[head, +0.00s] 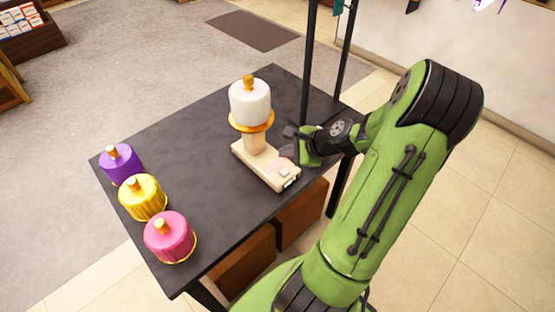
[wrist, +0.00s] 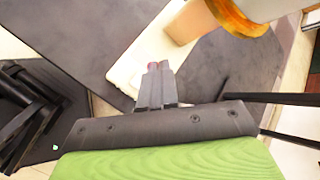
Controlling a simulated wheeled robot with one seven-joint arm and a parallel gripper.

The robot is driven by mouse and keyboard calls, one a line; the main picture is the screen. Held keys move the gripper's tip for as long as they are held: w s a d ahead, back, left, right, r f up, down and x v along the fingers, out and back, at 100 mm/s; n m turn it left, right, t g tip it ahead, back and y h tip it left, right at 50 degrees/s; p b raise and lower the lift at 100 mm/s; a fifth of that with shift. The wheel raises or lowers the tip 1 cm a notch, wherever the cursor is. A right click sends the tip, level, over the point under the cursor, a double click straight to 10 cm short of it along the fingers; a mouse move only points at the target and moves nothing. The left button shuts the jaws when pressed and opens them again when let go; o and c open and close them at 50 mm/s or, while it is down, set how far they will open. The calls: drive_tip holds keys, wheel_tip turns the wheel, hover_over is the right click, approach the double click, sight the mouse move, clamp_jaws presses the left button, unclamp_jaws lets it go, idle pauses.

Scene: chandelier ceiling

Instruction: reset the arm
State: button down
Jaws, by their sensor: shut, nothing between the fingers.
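My arm is green with black joints and reaches in from the right in the head view. My gripper (head: 289,137) is at the right side of the dark table, close beside a cream stand (head: 262,160) that carries a white cylinder with a gold knob (head: 249,103). In the wrist view my gripper's fingers (wrist: 157,70) are together with nothing between them. The cream base (wrist: 132,62) lies just past the fingertips there; I cannot tell whether they touch it. The white cylinder's gold rim (wrist: 238,18) shows at the top of the wrist view.
The dark table (head: 190,140) also holds a purple (head: 120,165), a yellow (head: 142,198) and a pink cylinder (head: 170,237) at its left edge. Black posts (head: 308,60) rise behind my gripper. Brown drawers (head: 245,262) sit under the front edge. The table's middle is bare.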

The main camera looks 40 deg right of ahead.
drive_tip(key=s+a+r+n+g+h+p, duration=0.15)
drive_tip(key=a+r+n+g+p, duration=0.25)
drive_tip(key=a+r+n, duration=1)
drive_tip(key=s+a+r+n+p, duration=0.3)
drive_tip(key=s+a+r+n, duration=0.6)
drive_tip(key=s, duration=0.4)
drive_tip(key=shift+n+t, duration=0.3)
drive_tip(key=shift+n, duration=0.4)
